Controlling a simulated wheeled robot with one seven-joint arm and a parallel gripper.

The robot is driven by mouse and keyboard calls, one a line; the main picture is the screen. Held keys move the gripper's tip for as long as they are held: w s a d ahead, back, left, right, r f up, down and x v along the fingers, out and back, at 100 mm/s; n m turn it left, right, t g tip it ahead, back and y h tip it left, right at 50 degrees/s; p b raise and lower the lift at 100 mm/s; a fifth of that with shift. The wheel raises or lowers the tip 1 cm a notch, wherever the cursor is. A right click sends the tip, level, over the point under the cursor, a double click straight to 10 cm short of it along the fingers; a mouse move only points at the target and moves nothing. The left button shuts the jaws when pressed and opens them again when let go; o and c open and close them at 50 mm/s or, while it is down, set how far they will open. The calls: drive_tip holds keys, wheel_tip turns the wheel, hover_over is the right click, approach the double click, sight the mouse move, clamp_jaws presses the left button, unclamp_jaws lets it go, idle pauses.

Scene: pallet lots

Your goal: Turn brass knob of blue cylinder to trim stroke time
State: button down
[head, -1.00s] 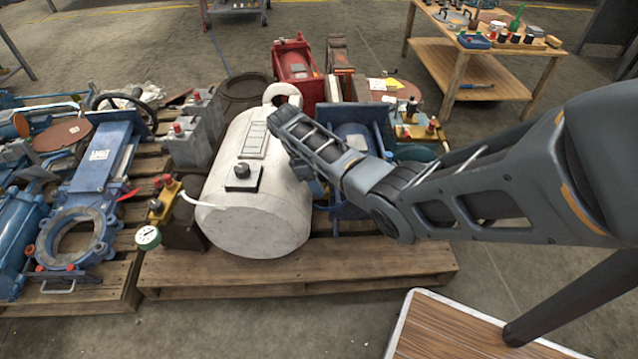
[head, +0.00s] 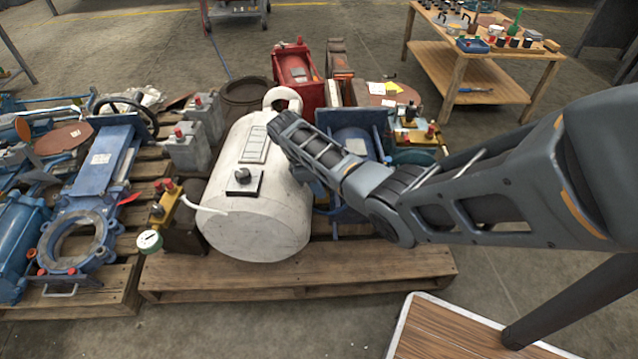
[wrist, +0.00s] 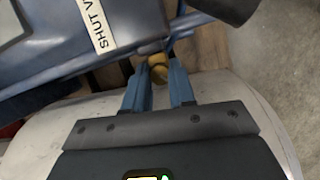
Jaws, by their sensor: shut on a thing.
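The blue cylinder (head: 352,140) stands on the pallet to the right of the white tank, partly hidden behind my arm in the head view. In the wrist view its blue body (wrist: 120,62) fills the upper left, with a white label reading "SHUT V". The brass knob (wrist: 158,66) shows at the body's lower edge. My gripper (wrist: 157,80) has its two blue fingers on either side of the knob and is shut on it. The fingertips and knob are hidden behind the arm and tank in the head view.
The white tank (head: 262,215) lies close beside my gripper, and its pale surface passes under the fingers in the wrist view. A wooden pallet (head: 300,278) carries these things. Blue valves (head: 95,190) crowd the left pallet. Open floor (head: 240,335) lies in front.

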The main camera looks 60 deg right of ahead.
drive_tip(key=n+p, duration=0.2)
drive_tip(key=p, duration=0.1)
drive_tip(key=shift+a+r+h, duration=0.15)
drive_tip(key=shift+r+h, duration=0.15)
drive_tip(key=shift+h, duration=0.1)
drive_tip(key=shift+f+n+t+p, duration=0.3)
drive_tip(key=shift+n+p, duration=0.6)
drive_tip(key=shift+p, duration=0.1)
drive_tip(key=c, duration=0.9)
unclamp_jaws()
drive_tip(key=shift+c, duration=0.2)
drive_tip(key=p+v, duration=0.3)
drive_tip(key=v, duration=0.4)
drive_tip(key=shift+a+r, duration=0.25)
drive_tip(key=shift+r, duration=0.1)
